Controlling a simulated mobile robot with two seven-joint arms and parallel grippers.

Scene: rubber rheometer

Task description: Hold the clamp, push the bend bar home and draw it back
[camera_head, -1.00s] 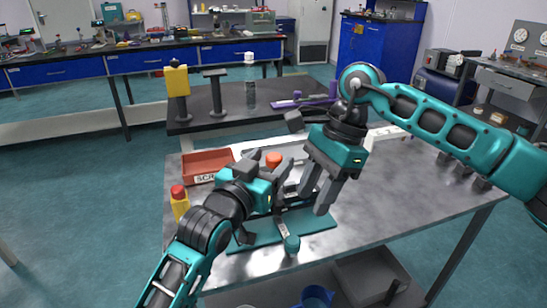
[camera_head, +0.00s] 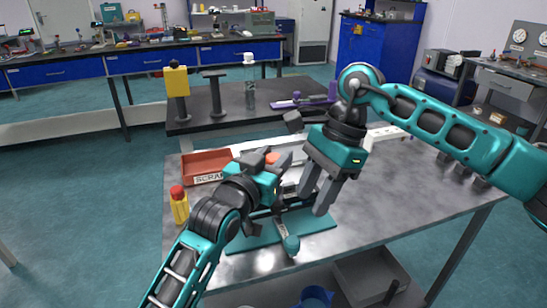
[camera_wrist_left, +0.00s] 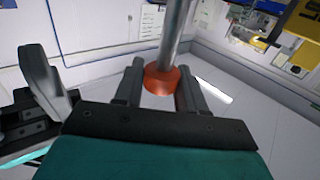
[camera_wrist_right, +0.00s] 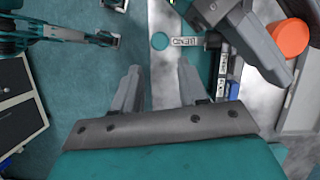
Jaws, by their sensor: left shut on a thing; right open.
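My left gripper (camera_head: 282,164) is shut on an orange-red knob (camera_wrist_left: 160,79), seemingly the clamp's. In the left wrist view the knob sits between the fingertips on a grey metal rod. In the head view the knob (camera_head: 272,157) is partly hidden by my left fingers. The bend bar (camera_wrist_right: 185,41) carries a white BEND label and has a round teal end (camera_wrist_right: 160,41). In the head view that teal end (camera_head: 291,244) lies near the table's front edge. My right gripper (camera_head: 316,191) is open and empty, pointing down above the teal base plate (camera_head: 318,219), apart from the bar.
A red scrap tray (camera_head: 205,162) lies behind my left arm. A yellow bottle with a red cap (camera_head: 179,206) stands at the table's left edge. A white power strip (camera_head: 385,134) lies at the back. The grey tabletop (camera_head: 405,190) is clear to the right.

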